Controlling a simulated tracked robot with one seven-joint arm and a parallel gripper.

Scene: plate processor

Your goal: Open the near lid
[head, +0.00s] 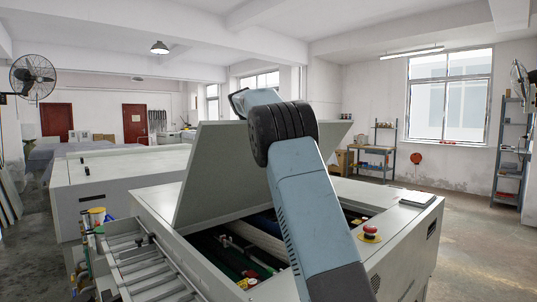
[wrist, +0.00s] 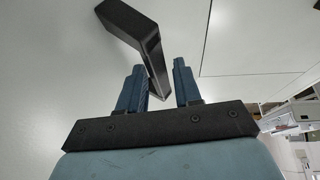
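The near lid (head: 225,165) is a light grey panel on the near machine. It stands raised and tilted, with the inside of the machine showing below it. My arm rises in front of the lid and bends over near its top edge; my gripper is hidden in the head view. In the wrist view my gripper (wrist: 161,72) has two blue fingers standing apart over the pale lid surface (wrist: 60,60). A black handle (wrist: 135,28) reaches down to between the fingers, close to the left one. A gap shows between the handle and the right finger.
The open machine bay (head: 235,250) shows rollers and dark parts. A rail rack (head: 145,265) is at the left front. Another pale machine (head: 110,185) stands behind left.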

